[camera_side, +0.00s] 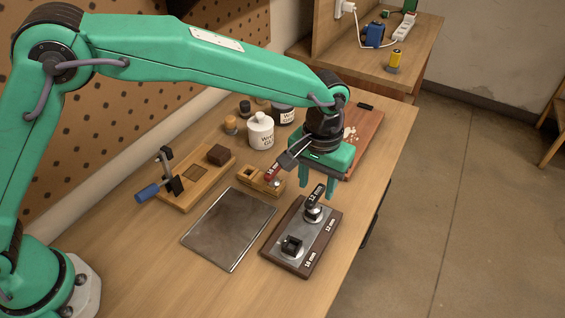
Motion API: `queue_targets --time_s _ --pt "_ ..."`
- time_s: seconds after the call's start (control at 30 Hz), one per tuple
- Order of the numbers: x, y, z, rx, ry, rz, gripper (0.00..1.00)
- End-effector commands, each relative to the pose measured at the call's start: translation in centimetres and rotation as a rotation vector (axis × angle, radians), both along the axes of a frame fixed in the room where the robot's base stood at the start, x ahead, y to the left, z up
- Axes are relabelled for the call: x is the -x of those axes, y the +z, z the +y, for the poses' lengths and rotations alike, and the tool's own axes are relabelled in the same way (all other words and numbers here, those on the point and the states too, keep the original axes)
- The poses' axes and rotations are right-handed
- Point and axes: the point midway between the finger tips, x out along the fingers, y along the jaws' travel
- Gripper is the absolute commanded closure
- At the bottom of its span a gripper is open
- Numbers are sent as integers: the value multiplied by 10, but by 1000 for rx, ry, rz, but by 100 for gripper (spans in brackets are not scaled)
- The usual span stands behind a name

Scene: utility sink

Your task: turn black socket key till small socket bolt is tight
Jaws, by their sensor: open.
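A black socket key (315,196) with a 12 mm label stands upright at the 12 mm place, over a round silver seat (313,214). Contact cannot be told.
A small wooden holder (252,182) with a red-labelled key (272,172) stands behind the block. A metal plate (229,231) lies left of it. A wooden clamp fixture (190,190), a white bottle (261,132) and a reddish board (366,130) stand farther back. The front table is clear.

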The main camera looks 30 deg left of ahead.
Motion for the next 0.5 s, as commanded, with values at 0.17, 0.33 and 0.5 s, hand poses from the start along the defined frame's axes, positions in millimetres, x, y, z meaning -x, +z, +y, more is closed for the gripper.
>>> queue_targets --time_s 0.17,0.33,0.5 --pt "0 -22 0 -2 0 2 58" --pt "0 -40 0 -1 0 2 58" --pt "0 -50 0 -1 0 1 58"
